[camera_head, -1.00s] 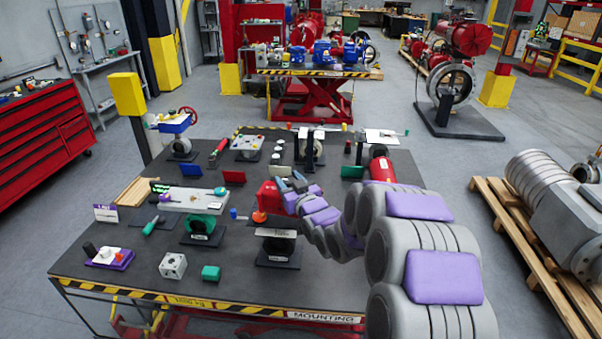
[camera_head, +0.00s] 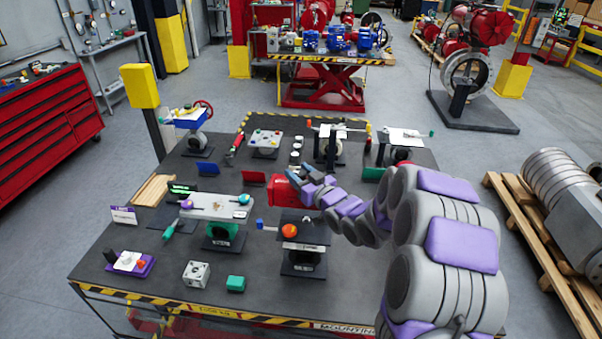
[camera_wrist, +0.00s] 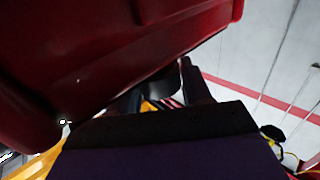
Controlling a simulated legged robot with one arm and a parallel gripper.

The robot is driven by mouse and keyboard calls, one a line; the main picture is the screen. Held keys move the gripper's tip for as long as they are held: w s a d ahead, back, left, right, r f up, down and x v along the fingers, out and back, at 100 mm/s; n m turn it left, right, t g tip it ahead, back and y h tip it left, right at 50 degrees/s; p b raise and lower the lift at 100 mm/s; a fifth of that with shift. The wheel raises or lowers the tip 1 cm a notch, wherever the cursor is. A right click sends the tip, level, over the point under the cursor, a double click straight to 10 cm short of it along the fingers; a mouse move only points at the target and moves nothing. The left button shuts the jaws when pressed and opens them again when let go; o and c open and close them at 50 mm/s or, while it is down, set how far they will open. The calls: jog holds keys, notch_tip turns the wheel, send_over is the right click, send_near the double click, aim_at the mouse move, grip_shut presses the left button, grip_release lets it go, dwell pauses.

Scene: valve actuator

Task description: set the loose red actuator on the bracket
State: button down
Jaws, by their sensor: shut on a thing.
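The red actuator (camera_head: 284,190) is at my gripper (camera_head: 304,187), which is shut on it, above the middle of the workbench. In the wrist view the red body (camera_wrist: 90,50) fills the upper left, close against the dark gripper fingers (camera_wrist: 160,95). A black bracket (camera_head: 303,259) with a flat dark top plate stands nearer the bench's front edge, below the actuator in the picture. An orange knob (camera_head: 289,230) shows at the plate. The actuator appears apart from the bracket. Its underside and the exact grip contact are hidden.
A green valve (camera_head: 221,236) under a pale plate stands left of the bracket. A metal cube (camera_head: 196,274) and a green block (camera_head: 236,284) lie near the front edge. Other stands (camera_head: 327,146) occupy the back. My arm covers the bench's right side.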

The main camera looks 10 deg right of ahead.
jog(key=shift+y, duration=0.3)
jog(key=d+p, duration=0.1)
jog(key=d, duration=0.3)
jog(key=shift+r, duration=0.15)
jog(key=shift+d+f+b, duration=0.2)
jog(key=shift+f+b, duration=0.1)
jog(key=shift+a+f, duration=0.1)
jog(key=shift+f, duration=0.2)
jog(key=a+f, duration=0.1)
jog(key=a+f+b, duration=0.1)
jog(key=a, duration=0.1)
jog(key=shift+a+f, duration=0.2)
jog(key=shift+a, duration=0.05)
jog(key=shift+f+b, duration=0.25)
jog(key=shift+b, duration=0.15)
jog(key=d, duration=0.1)
jog(key=d+f, duration=0.1)
jog(key=d, duration=0.1)
jog(key=shift+d+f+b, duration=0.1)
jog(key=shift+f+b, duration=0.2)
jog(key=shift+b, duration=0.05)
jog(key=shift+a, duration=1.2)
jog(key=shift+d, duration=1.15)
jog(key=shift+s+a, duration=0.1)
jog(key=shift+a, duration=0.35)
